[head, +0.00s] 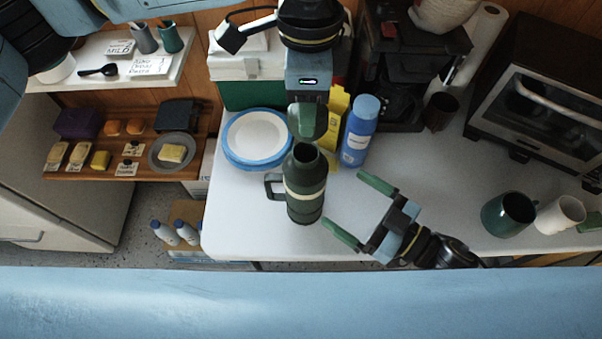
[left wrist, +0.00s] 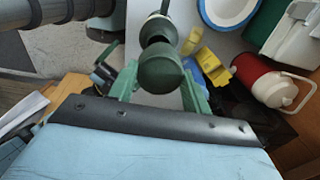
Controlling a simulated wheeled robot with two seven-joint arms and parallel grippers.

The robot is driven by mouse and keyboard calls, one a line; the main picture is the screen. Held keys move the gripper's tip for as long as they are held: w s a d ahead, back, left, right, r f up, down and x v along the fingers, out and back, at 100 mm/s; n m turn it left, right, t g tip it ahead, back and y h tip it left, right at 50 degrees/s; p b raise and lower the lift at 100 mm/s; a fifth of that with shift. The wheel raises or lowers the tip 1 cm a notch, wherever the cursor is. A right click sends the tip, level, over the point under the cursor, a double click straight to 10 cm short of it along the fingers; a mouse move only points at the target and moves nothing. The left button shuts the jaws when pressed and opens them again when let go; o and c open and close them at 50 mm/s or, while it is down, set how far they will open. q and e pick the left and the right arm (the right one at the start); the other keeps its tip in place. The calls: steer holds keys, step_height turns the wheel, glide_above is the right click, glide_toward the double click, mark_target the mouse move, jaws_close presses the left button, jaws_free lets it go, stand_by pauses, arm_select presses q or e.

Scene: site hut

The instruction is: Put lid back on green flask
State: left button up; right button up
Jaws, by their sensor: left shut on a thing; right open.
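The green flask (head: 304,204) stands upright on the white table with its mouth open, its handle to the left and a pale band around it. My left gripper (head: 306,122) is above the flask mouth, pointing down. It is shut on the dark green lid (left wrist: 160,70), which shows between the two green fingers in the left wrist view.
A blue bottle (head: 359,132) and a yellow box (head: 337,112) stand behind the flask to the right. Blue-rimmed plates (head: 231,153) lie to the left. A dark green mug (head: 508,213) and white cup (head: 560,215) are at the right. The table's front edge is close.

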mark_target(302, 170)
arm_select(q)
steer(key=shift+s, duration=0.15)
arm_select(e)
steer(key=shift+s, duration=0.15)
steer(key=shift+a, duration=0.1)
steer(key=x, duration=1.1)
steer(key=shift+w+a, duration=0.25)
steer(key=shift+w, duration=0.1)
steer(key=c, duration=1.4)
arm_select(q)
steer(key=shift+a+f, duration=0.1)
steer(key=shift+f, duration=2.4)
arm_select(e)
steer(key=shift+c, duration=0.3)
